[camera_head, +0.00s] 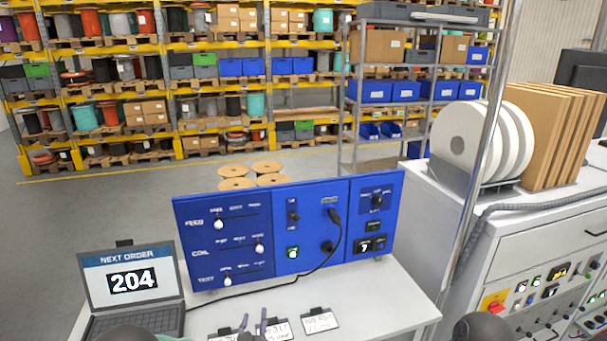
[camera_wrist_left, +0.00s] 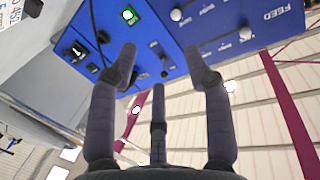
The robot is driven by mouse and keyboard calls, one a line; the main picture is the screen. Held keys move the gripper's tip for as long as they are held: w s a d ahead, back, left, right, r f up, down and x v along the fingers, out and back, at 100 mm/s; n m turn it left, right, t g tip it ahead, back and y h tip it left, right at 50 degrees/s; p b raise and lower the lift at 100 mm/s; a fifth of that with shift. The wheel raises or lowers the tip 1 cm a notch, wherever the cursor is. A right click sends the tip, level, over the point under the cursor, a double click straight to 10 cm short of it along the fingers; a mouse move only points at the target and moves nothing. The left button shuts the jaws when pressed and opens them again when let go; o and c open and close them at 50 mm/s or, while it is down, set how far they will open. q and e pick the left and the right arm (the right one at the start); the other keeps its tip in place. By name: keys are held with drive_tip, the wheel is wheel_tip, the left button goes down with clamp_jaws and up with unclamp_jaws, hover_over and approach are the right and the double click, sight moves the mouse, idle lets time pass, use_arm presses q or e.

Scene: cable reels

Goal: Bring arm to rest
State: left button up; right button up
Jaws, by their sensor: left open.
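My left gripper (camera_head: 253,324) shows at the bottom edge of the head view, in front of the blue control panel (camera_head: 230,279) and over the white table (camera_head: 405,310). Its fingers partly cover the label cards (camera_head: 320,320). In the left wrist view, the left gripper (camera_wrist_left: 160,62) is open with its fingers spread and nothing between them. The panel (camera_wrist_left: 232,55) appears upside down beyond the fingertips, and I cannot tell the exact gap to it. My right gripper is not in view.
A laptop (camera_head: 132,284) reading "NEXT ORDER 204" stands at the table's left. A black cable (camera_head: 318,268) runs from the panel toward it. A metal post (camera_head: 480,160) and a cabinet with white reels (camera_head: 465,140) stand at right. Shelves (camera_head: 215,110) line the back beyond open floor.

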use_arm(q)
drive_tip(key=s+f+n+g+h, duration=0.1)
drive_tip(key=s+f+g, duration=0.45)
drive_tip(key=f, duration=0.55)
drive_tip(key=s+f+n+g+h, duration=0.15)
drive_tip(key=s+f+g, duration=0.25)
drive_tip(key=s+f, duration=0.5)
drive_tip(key=s+d+f+n+g+h, duration=0.1)
drive_tip(key=s+f+g, duration=0.35)
drive_tip(key=s, duration=0.45)
drive_tip(key=s+d+f+n+g+h, duration=0.1)
drive_tip(key=s+f+g, duration=0.3)
drive_tip(key=s, duration=0.6)
wheel_tip(320, 180, down, 24)
drive_tip(key=w+d+t+b, duration=0.1)
drive_tip(key=w+b, duration=0.1)
drive_tip(key=b, duration=2.3)
drive_tip(key=shift+w+r+m, duration=0.2)
drive_tip(key=shift+w+m, duration=0.15)
drive_tip(key=shift+m, duration=0.1)
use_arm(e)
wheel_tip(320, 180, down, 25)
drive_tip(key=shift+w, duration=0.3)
